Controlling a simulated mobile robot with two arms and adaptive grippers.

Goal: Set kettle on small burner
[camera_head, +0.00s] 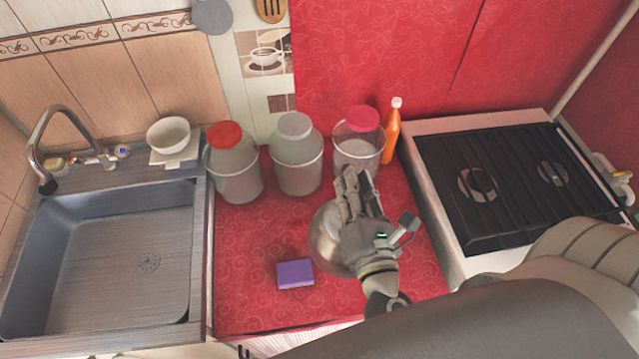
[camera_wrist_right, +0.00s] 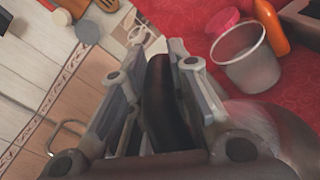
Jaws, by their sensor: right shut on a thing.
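The metal kettle (camera_head: 326,242) stands on the red counter, left of the stove, partly hidden behind my right gripper (camera_head: 358,188). In the right wrist view my right gripper (camera_wrist_right: 165,75) is shut on the kettle's black handle (camera_wrist_right: 158,100), and the kettle's shiny body (camera_wrist_right: 270,125) shows blurred at the lower right. The stove (camera_head: 455,259) has a black grate over two burners. The right burner (camera_head: 552,173) looks smaller than the left burner (camera_head: 477,184). Both look empty. My left gripper is out of view.
Three lidded jars, with red (camera_head: 235,175), grey (camera_head: 297,165) and pink (camera_head: 357,150) lids, stand along the back. An orange bottle (camera_head: 391,135) stands by the stove. A purple sponge (camera_head: 295,274) lies left of the kettle. A sink (camera_head: 110,255) is far left.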

